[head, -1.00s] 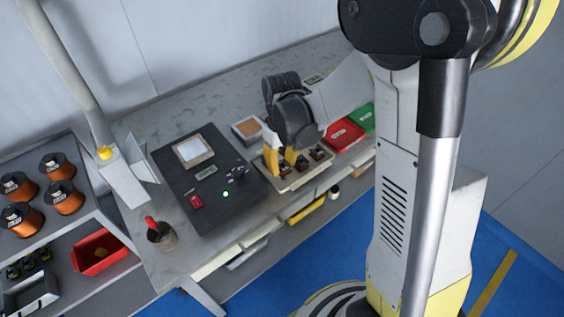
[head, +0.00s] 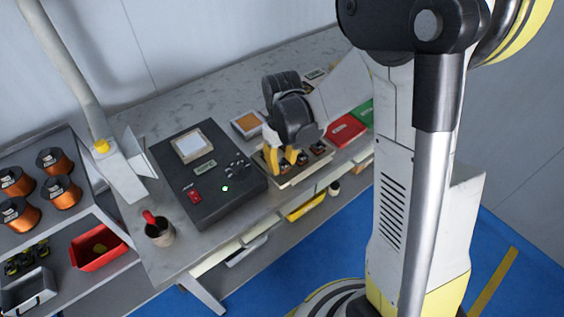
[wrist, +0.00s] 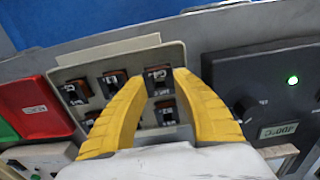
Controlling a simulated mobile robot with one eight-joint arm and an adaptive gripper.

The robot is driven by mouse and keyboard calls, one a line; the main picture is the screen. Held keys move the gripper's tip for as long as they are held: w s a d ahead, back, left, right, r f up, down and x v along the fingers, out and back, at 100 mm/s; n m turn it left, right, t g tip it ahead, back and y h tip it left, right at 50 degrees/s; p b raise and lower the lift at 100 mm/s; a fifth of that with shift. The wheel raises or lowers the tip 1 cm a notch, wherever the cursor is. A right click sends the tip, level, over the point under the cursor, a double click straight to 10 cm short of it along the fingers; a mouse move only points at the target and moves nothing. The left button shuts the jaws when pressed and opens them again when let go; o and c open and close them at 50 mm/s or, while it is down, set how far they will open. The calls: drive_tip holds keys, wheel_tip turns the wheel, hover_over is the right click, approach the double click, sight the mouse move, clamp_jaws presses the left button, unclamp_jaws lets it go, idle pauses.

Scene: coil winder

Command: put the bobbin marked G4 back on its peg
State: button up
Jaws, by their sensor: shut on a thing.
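A bobbin with a small white label that seems to read G4 (wrist: 158,72) is between my fingertips in the wrist view. My gripper (wrist: 159,80) has yellow fingers and is shut on this bobbin. The bobbin is over or in the far row of a beige peg tray (wrist: 112,50); I cannot tell whether it sits on a peg. Other dark and copper bobbins stand in the tray, one (wrist: 115,83) just left of my left finger and another (wrist: 165,112) between the fingers, nearer the wrist. In the head view my gripper (head: 281,160) is at the tray's left end.
A black control panel (head: 220,205) with a lit green lamp lies left of the tray. Red (head: 345,130) and green bins stand right of it. A pot with a red-handled tool (head: 158,232) is at the bench's near left. Large copper spools (head: 62,192) stand on the left shelf.

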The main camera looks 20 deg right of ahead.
drive_tip(key=shift+f+b, duration=0.5)
drive_tip(key=shift+f, duration=0.2)
drive_tip(key=o, duration=1.2)
wheel_tip(320, 180, up, 12)
drive_tip(key=shift+r, duration=0.1)
